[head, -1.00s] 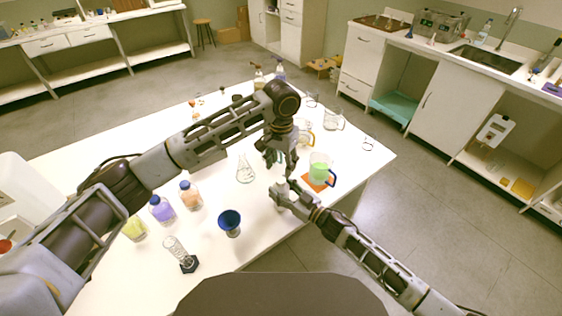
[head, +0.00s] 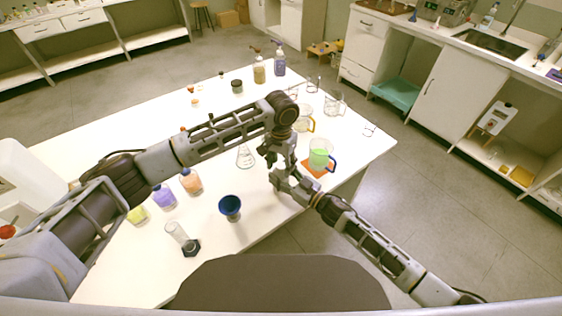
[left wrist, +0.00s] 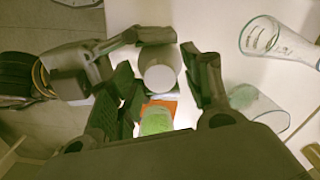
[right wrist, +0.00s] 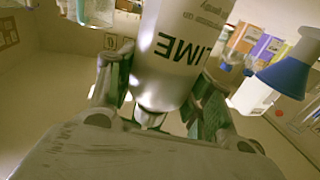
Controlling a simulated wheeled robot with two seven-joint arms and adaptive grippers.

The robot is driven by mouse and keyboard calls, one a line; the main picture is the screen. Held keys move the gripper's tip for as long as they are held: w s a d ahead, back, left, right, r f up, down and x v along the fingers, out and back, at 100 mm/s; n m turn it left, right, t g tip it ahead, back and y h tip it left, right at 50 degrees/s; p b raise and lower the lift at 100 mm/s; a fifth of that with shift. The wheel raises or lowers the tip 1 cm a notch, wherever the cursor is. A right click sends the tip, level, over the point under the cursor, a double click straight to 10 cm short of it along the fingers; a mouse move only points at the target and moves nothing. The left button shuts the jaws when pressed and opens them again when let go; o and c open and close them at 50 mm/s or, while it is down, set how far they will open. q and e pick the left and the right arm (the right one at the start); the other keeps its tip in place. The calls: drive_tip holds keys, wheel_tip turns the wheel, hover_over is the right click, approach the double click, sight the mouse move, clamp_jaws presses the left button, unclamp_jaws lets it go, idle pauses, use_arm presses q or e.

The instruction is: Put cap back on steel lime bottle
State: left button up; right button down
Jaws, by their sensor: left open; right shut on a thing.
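The steel bottle (right wrist: 172,58), with LIME printed upside down in the right wrist view, is between the fingers of my right gripper (head: 282,178). The bottle is mostly hidden in the head view. My left gripper (head: 273,155) is open just above the right one. In the left wrist view a round grey end of a cylinder (left wrist: 159,70), seemingly the bottle, shows between the left fingers with visible gaps. I cannot make out a separate cap.
A green-filled beaker (head: 320,158) stands on an orange mat right of the grippers. A glass flask (head: 245,158), a blue funnel-shaped cup (head: 230,206), a glass cylinder (head: 178,234) and orange (head: 191,183) and violet (head: 164,198) bottles stand left. The white table's front middle is clear.

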use_arm(q)
drive_tip(key=shift+c, duration=0.2)
drive_tip(key=c, duration=1)
drive_tip(key=shift+c, duration=0.2)
drive_tip(key=o, duration=1.2)
drive_tip(key=shift+r, duration=0.2)
drive_tip(key=shift+r, duration=5.85)
use_arm(e)
drive_tip(key=c, duration=0.5)
unclamp_jaws()
drive_tip(key=shift+c, duration=0.2)
